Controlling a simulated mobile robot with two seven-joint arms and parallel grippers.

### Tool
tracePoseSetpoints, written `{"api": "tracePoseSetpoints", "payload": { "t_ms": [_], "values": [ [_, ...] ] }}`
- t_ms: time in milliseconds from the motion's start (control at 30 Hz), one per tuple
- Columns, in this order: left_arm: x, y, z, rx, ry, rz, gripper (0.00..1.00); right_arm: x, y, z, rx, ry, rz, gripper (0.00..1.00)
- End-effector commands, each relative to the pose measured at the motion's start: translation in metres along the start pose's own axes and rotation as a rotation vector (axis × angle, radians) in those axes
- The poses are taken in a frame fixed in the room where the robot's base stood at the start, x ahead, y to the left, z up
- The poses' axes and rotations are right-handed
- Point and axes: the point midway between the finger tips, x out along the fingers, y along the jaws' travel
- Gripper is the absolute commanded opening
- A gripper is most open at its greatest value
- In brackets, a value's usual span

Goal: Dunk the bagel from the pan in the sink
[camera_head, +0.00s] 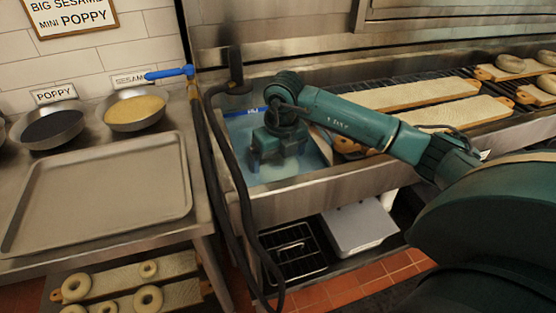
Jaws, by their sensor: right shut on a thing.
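The sink (318,178) is a steel basin with pale blue water (320,157) in its left part. My right gripper (278,163) points down into this basin, low at the water. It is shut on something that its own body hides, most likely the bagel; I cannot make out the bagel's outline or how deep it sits. A tan and brown item (347,146) shows partly behind my right forearm at the basin's right side; I cannot tell whether it is the pan. My left gripper is out of view.
Long boards (415,94) lie on the grate right of the basin, with bagels (510,63) farther right. A black hose (222,150) hangs at the basin's left. An empty tray (100,190) and bowls of poppy (52,128) and sesame (135,112) stand on the left counter.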

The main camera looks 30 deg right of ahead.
Motion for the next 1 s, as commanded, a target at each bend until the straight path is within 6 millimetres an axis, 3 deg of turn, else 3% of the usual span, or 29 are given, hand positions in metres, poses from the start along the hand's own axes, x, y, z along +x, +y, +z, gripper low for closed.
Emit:
{"api": "tracePoseSetpoints", "payload": {
  "t_ms": [200,1000],
  "values": [
    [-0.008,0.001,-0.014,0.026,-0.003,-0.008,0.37,-0.024,0.000,0.003,0.000,-0.002,0.000,0.69],
    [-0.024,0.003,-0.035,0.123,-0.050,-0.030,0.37,-0.095,0.000,0.012,0.000,-0.001,0.000,0.69]
  ]
}}
